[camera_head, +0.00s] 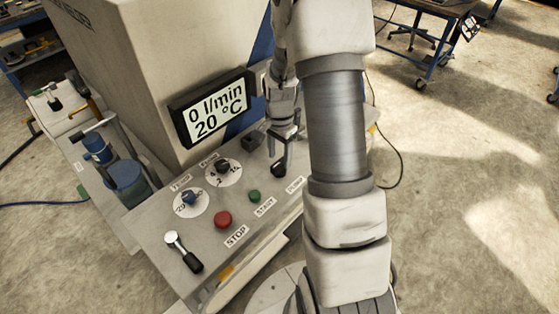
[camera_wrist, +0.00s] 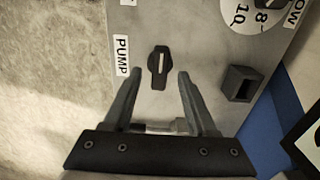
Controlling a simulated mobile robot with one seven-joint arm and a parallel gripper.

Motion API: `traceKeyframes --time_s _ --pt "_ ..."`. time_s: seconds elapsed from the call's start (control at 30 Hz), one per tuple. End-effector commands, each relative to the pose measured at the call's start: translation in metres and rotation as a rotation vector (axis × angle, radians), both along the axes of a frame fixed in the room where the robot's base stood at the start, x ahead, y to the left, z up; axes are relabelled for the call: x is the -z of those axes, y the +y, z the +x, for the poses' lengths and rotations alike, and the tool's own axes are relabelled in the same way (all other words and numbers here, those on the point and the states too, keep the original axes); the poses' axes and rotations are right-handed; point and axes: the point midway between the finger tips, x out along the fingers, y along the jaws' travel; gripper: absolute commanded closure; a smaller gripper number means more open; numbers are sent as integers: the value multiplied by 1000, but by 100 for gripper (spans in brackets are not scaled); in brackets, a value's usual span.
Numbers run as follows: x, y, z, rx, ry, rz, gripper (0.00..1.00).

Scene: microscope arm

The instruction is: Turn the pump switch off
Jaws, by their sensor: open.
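The pump switch is a small black knob with a pale line on it, beside the label "PUMP" (camera_wrist: 122,56). In the wrist view the switch (camera_wrist: 160,66) lies just ahead of and between the fingertips of my gripper (camera_wrist: 160,74). The fingers are spread, with nothing held. In the head view the switch (camera_head: 278,169) sits at the right end of the grey panel, partly hidden by my gripper (camera_head: 284,138), which points down at it. I cannot tell whether the fingertips touch it.
The panel (camera_head: 150,222) also holds a red STOP button (camera_head: 223,219), a green START button (camera_head: 254,196), two dials (camera_head: 191,199) and a lever (camera_head: 184,252). A display (camera_head: 213,107) reads 0 l/min, 20 °C. A dark square socket (camera_wrist: 240,84) sits right of the switch in the wrist view.

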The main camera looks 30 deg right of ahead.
Motion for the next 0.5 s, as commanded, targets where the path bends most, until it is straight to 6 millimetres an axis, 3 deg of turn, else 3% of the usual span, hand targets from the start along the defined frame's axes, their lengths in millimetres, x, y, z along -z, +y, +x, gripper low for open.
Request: traceKeyframes --time_s 0.2,0.5 --pt "23 0 0 0 1 1 43" --pt "28 0 0 1 0 0 43"
